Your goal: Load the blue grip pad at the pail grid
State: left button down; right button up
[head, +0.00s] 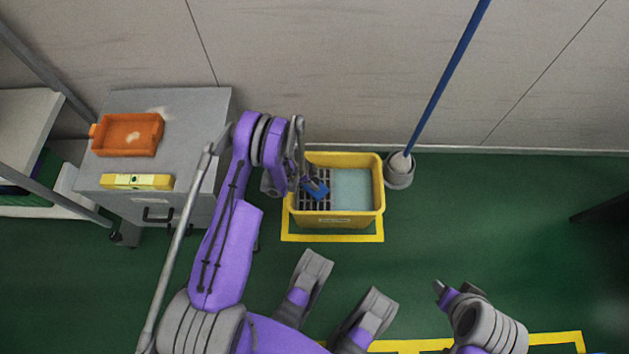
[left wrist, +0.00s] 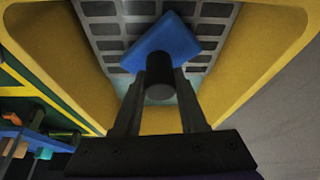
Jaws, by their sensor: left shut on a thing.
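The blue grip pad (head: 317,190) is a flat blue plate with a dark round knob (left wrist: 159,76). My left gripper (head: 304,183) is shut on the knob, and the pad (left wrist: 178,40) is tilted in the left wrist view. The pad is over the dark slotted grid (head: 317,204) in the left part of the yellow pail (head: 380,190). The grid also shows behind the pad in the left wrist view (left wrist: 103,30). I cannot tell whether pad and grid touch. My right gripper (head: 440,289) is at the lower right, away from the pail; its jaws are unclear.
Pale water (head: 352,190) fills the pail's right part. The pail stands inside a yellow floor outline (head: 330,238). A blue pole in a grey foot (head: 399,172) stands right of it. A grey cabinet (head: 190,105) at left carries an orange tray (head: 158,135) and a yellow level (head: 160,182).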

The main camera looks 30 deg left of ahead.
aim_at(315, 180)
pick_arm(q)
jog(key=shift+f, duration=1.15)
dwell(1.9)
dwell(0.4)
jog(key=shift+r+p, duration=1.8)
jog(key=shift+r, duration=1.7)
